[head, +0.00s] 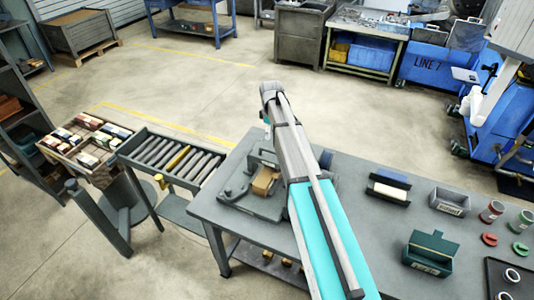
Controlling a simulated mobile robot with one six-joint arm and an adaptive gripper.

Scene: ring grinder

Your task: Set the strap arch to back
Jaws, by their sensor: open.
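A grey strapping device (240,200) sits at the left end of the grey workbench, with a brown box (264,181) on it. A grey bar rises behind the box and seems to belong to the strap arch, but I cannot tell its setting. My arm crosses in front of the device's right side and hides part of it. My gripper is not visible; the arm's far end bends down behind its own link.
A roller conveyor (146,137) stands left of the workbench (345,222), beside a rack of small boxes (100,137). Open floor lies behind.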

